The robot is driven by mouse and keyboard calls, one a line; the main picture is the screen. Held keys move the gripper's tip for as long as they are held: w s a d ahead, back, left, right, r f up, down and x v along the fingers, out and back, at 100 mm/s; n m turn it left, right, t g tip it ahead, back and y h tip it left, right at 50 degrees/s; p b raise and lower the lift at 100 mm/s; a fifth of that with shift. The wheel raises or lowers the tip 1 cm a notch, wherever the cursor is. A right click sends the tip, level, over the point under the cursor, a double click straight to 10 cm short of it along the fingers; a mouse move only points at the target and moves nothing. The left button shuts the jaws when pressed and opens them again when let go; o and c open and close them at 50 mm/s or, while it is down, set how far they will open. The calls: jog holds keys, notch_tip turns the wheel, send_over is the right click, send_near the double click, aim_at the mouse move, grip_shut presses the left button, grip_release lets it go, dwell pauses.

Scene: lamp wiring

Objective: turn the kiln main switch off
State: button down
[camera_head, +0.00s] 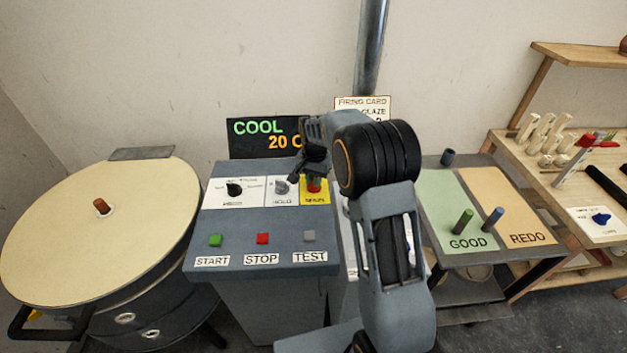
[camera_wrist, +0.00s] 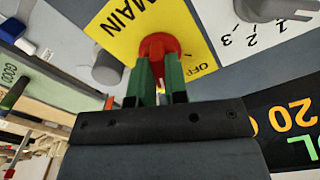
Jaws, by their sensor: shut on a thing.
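The kiln main switch is a red knob (camera_wrist: 158,46) on a yellow plate marked MAIN (camera_wrist: 125,32), with an OFF mark beside it. In the head view the yellow plate (camera_head: 316,198) is at the upper right of the grey control panel (camera_head: 225,235). My gripper (camera_wrist: 159,72) has its green fingers shut on the red knob. In the head view my gripper (camera_head: 314,183) comes down over the knob and partly hides it. The fingers cover much of the knob, so I cannot tell which mark it points to.
The panel has a black dial (camera_head: 234,188), a grey HOLD dial (camera_head: 281,187) and START, STOP and TEST buttons. A display (camera_head: 262,138) behind reads COOL 20 C. The round lidded kiln (camera_head: 95,240) stands left. A GOOD/REDO table (camera_head: 480,215) stands right.

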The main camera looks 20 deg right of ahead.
jog(key=n+b, duration=0.1)
jog(key=n, duration=1.2)
jog(key=shift+r+n, duration=0.1)
jog(key=shift+n, duration=0.3)
jog(key=shift+n+b, duration=0.3)
jog(key=c, duration=1.1)
grip_release()
jog(key=shift+c, duration=0.2)
notch_tip(320, 180, up, 14)
jog(key=shift+b, duration=0.3)
